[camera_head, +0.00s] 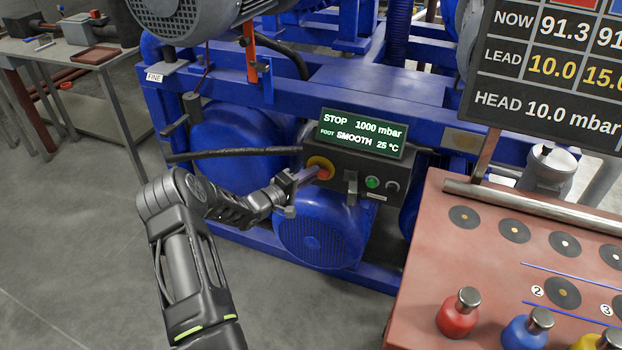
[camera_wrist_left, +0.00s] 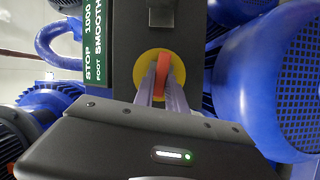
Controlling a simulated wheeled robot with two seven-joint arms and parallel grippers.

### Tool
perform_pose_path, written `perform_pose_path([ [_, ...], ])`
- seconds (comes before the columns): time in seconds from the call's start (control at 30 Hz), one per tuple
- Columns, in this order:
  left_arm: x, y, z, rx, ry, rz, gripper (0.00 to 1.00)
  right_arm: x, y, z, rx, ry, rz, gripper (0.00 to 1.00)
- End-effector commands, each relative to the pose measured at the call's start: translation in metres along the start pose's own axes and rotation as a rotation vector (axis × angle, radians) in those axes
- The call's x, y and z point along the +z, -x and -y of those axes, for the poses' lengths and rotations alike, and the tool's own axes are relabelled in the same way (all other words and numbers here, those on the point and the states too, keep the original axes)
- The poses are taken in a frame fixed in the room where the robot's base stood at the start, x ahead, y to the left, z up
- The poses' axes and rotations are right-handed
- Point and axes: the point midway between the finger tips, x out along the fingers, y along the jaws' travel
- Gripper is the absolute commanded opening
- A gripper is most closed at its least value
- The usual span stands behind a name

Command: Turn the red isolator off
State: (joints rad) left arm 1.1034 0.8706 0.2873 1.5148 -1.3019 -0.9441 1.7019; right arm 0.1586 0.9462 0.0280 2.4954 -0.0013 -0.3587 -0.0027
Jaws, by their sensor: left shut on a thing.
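The red isolator (camera_head: 323,174) sits on a yellow disc at the left end of the dark control box on the blue pump unit. In the left wrist view the red isolator handle (camera_wrist_left: 162,75) stands in front of its yellow round plate (camera_wrist_left: 143,66). My left gripper (camera_head: 308,174) reaches the box from the left and is shut on the handle. In the wrist view its fingers (camera_wrist_left: 162,92) lie on both sides of the handle and hide part of it. The display (camera_head: 361,132) above reads STOP, 1000 mbar, SMOOTH, 25 °C. My right gripper is not in view.
A green button (camera_head: 372,182) and a black switch (camera_head: 351,184) are on the same box, right of the isolator. A red-brown table (camera_head: 420,290) with red, blue and yellow weights stands at the right. A dark hose (camera_head: 235,153) runs left of the box. Floor at the left is clear.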

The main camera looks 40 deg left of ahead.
Motion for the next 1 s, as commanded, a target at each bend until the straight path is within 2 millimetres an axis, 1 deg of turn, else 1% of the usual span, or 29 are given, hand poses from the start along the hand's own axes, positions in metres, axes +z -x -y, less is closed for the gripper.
perform_pose_path([
  [0.03, -0.0003, 0.0, 0.0047, 0.012, 0.03, -0.002, 0.0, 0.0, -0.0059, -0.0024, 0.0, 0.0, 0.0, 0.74],
  [0.3, 0.0, 0.0001, 0.0049, 0.061, 0.151, -0.002, 0.0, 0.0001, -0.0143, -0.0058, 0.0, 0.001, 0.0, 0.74],
  [0.83, -0.0006, 0.0003, 0.004, 0.073, 0.185, -0.004, 0.0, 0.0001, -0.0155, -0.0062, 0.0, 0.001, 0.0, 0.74],
  [0.87, -0.0006, 0.0003, 0.004, 0.073, 0.185, -0.004, 0.17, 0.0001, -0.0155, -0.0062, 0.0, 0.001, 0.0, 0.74],
  [1.0, -0.0004, 0.0002, 0.0038, 0.073, 0.184, -0.003, 0.28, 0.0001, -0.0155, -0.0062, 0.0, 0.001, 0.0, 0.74],
])
